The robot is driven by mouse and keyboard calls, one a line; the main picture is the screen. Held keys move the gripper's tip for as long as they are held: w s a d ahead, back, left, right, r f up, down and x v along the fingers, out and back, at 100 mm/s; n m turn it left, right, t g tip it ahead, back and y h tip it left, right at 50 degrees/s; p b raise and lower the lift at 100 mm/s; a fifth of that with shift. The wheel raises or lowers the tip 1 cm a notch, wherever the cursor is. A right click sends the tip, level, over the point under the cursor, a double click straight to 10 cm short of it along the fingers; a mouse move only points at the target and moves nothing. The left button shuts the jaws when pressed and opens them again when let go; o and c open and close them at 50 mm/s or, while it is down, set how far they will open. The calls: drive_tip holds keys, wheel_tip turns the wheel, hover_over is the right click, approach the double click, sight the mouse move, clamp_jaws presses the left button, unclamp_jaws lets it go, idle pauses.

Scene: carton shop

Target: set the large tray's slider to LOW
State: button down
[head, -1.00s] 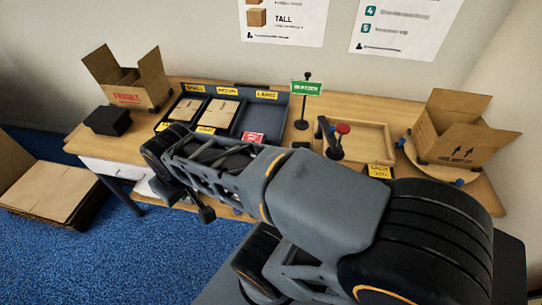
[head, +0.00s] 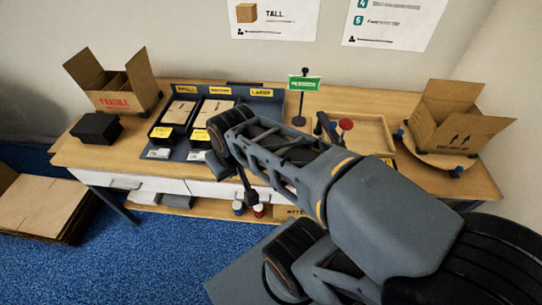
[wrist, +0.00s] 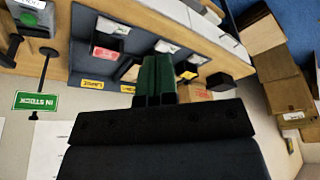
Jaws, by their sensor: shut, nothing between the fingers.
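The yellow LARGE label (head: 261,92) marks the bay at the right of the dark tray rack (head: 240,92). My arm hides most of that bay in the head view. In the wrist view, which is turned upside down, a red card (wrist: 105,53) stands in the bay nearest the sign, and a white plate (wrist: 113,27) lies in front of it. Its slider position cannot be read. My gripper (wrist: 154,76) is shut and empty, pointing toward the rack. In the head view my gripper (head: 249,196) hangs near the table's front edge, apart from the labels.
The two other trays hold flat cartons (head: 179,112). A green sign (head: 304,83) and a wooden tray (head: 355,130) stand to the right. An open carton (head: 462,115) sits at far right; another carton (head: 120,85) and a black box (head: 96,128) are at left.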

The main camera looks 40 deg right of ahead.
drive_tip(key=w+d+f+m+y+b, duration=0.1)
drive_tip(key=d+f+m+b, duration=0.3)
drive_tip(key=d+m, duration=0.4)
drive_tip(key=w+d+f+m+y+b, duration=0.1)
drive_tip(key=w+d+f+m+b, duration=0.2)
drive_tip(key=d+m, duration=0.6)
drive_tip(key=w+d+f+m+y+b, duration=0.1)
drive_tip(key=w+d+f+m+b, duration=0.2)
drive_tip(key=d+f+m+b, duration=0.3)
drive_tip(key=d+f+m, duration=0.1)
drive_tip(key=d+m, duration=0.2)
drive_tip(key=shift+d+m+g+b, duration=0.2)
drive_tip(key=shift+m+g+b, duration=0.1)
drive_tip(key=shift+m+b, duration=0.1)
drive_tip(key=shift+w+f, duration=0.1)
drive_tip(key=b+x, duration=0.2)
drive_tip(key=x, duration=0.8)
drive_tip(key=shift+a, duration=0.1)
drive_tip(key=shift+w+a+b, duration=0.3)
drive_tip(key=shift+w+a, duration=0.45)
drive_tip(key=shift+a, duration=0.05)
drive_tip(key=shift+w+a, duration=0.65)
